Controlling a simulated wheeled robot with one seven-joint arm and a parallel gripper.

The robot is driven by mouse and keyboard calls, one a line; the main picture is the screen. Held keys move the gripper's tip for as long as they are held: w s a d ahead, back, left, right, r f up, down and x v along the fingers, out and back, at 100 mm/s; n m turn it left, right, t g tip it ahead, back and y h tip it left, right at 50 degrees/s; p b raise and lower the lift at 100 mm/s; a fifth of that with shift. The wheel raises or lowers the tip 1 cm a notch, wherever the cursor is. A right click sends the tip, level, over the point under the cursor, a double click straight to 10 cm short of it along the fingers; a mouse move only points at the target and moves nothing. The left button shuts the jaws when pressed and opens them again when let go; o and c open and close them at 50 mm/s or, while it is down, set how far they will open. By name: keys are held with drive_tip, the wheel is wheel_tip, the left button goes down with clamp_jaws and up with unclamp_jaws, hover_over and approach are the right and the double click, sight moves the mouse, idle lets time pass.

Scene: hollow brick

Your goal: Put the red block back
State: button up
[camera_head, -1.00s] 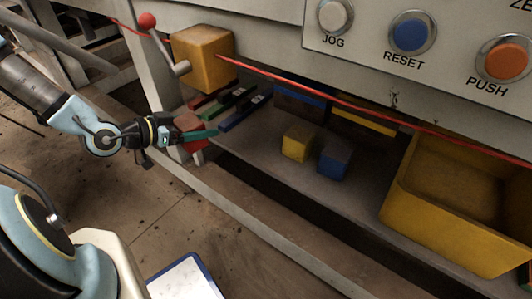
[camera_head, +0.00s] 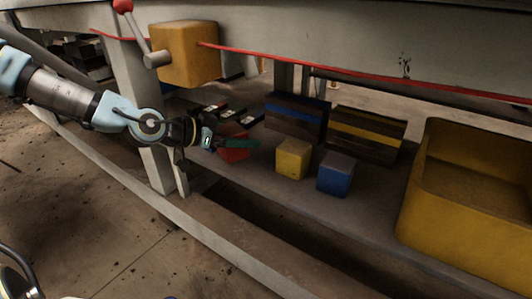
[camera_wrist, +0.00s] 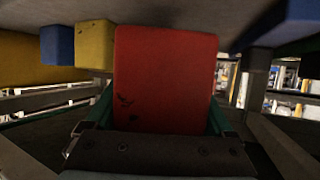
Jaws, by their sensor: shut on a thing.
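My gripper (camera_head: 242,144), with green fingers, reaches in from the left at the low shelf (camera_head: 268,192) under the machine. It is shut on the red block (camera_head: 233,155), just left of the yellow block (camera_head: 293,158). The blue block (camera_head: 336,174) stands on the shelf right of the yellow one. In the wrist view the red block (camera_wrist: 165,75) fills the middle between the fingers. The yellow block (camera_wrist: 95,45) and blue block (camera_wrist: 57,45) show to its left. I cannot tell whether the red block touches the shelf.
Behind the blocks stand a blue-striped dark box (camera_head: 296,118) and a yellow-striped one (camera_head: 366,135). A large yellow bin (camera_head: 420,220) is at the right. A red-knobbed lever, an orange box (camera_head: 184,54) and a red cable (camera_head: 330,72) hang above. A grey post (camera_head: 140,100) stands near my arm.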

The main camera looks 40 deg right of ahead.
drive_tip(key=d, duration=0.2)
drive_tip(key=d+b, duration=0.1)
drive_tip(key=d, duration=0.1)
drive_tip(key=s+d, duration=0.1)
drive_tip(key=d, duration=0.2)
drive_tip(key=shift+b, duration=0.35)
drive_tip(key=shift+d+f+b, duration=0.1)
drive_tip(key=shift+f+b, duration=0.95)
drive_tip(key=shift+f, duration=0.65)
drive_tip(key=shift+f, duration=0.15)
drive_tip(key=o, duration=1.4)
drive_tip(key=shift+o, duration=0.2)
